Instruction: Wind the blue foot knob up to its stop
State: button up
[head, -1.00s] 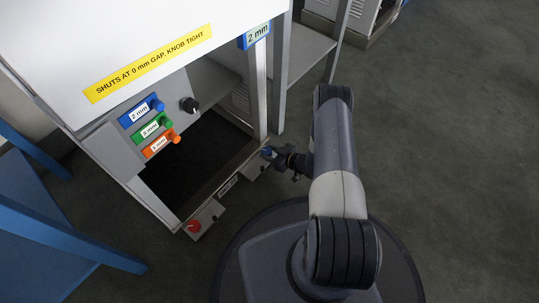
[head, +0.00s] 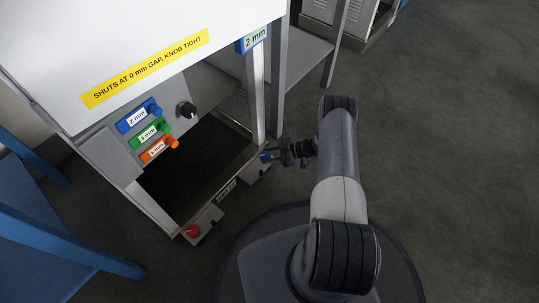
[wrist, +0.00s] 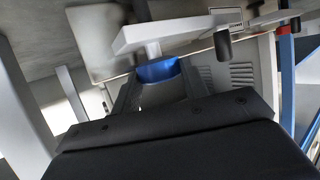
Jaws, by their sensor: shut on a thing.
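The blue foot knob (head: 265,156) is low at the near right corner of the dispenser frame, by the foot bracket. My gripper (head: 273,155) reaches it from the right and is shut on it. In the wrist view the blue knob (wrist: 158,70) sits between my two fingers, below a pale plate with a short stem. My fingers hide part of its sides in that view. The knob is very small in the head view, so its turn cannot be read there.
A red knob (head: 193,231) is on the frame's other near foot. A panel bears blue, green and orange tagged pegs (head: 156,131) and a black knob (head: 188,109). A blue-legged table (head: 60,235) stands left. A grey frame (head: 305,50) stands behind. Floor at right is clear.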

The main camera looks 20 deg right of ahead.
dwell(0.3)
jog(key=o, duration=1)
jog(key=shift+r, duration=0.1)
jog(key=p+v, duration=0.2)
jog(key=v, duration=0.8)
jog(key=shift+d+r+p, duration=0.1)
jog(key=shift+d+p, duration=0.2)
jog(key=shift+p, duration=0.05)
jog(key=b+x, duration=0.3)
jog(key=x, duration=0.8)
jog(key=shift+s, duration=0.15)
jog(key=shift+d, duration=0.1)
